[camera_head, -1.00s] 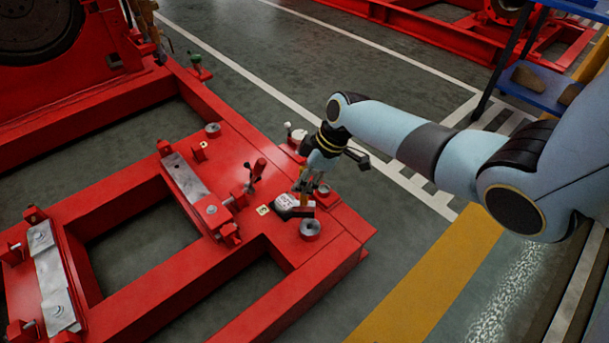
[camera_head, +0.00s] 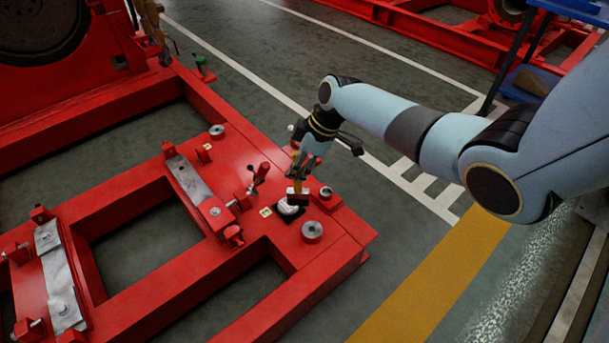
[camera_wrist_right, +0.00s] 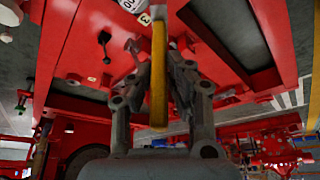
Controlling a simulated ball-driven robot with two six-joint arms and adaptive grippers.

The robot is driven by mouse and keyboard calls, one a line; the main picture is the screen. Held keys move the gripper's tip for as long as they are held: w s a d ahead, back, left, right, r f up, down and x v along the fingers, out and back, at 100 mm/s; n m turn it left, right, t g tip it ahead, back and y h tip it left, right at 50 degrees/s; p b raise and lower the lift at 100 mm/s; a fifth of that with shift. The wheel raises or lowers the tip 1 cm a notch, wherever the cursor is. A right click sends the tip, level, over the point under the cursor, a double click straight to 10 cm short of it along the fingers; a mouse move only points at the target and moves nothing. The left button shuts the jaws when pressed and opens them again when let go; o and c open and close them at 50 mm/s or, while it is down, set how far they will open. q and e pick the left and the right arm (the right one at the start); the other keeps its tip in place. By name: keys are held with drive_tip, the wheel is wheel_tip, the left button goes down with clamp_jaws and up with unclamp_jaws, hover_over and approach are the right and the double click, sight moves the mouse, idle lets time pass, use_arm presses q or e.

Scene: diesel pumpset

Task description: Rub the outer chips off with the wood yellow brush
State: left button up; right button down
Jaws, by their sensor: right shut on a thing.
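My right gripper (camera_head: 301,171) is shut on the yellow wooden brush handle (camera_wrist_right: 158,75), which stands between its two fingers in the right wrist view. In the head view the brush's dark and reddish block (camera_head: 297,196) is at the lower end of the handle. It is over a small white round part (camera_head: 287,208) on the red base frame (camera_head: 340,235) and covers some of it. I cannot tell if bristles and part touch. The chips are too small to make out. My left gripper is not in view.
Round metal bosses (camera_head: 312,230) and a red-handled lever (camera_head: 259,174) stand close to the brush on the frame. A metal strip (camera_head: 189,180) lies to the left. Grey floor is free beyond the frame's right edge.

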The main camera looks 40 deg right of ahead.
use_arm(q)
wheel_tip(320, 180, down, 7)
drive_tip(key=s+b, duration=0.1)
drive_tip(key=b, duration=0.4)
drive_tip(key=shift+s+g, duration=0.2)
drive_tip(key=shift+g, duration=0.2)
use_arm(e)
drive_tip(key=w, duration=0.8)
drive_tip(key=shift+w+a, duration=0.35)
drive_tip(key=shift+w, duration=0.05)
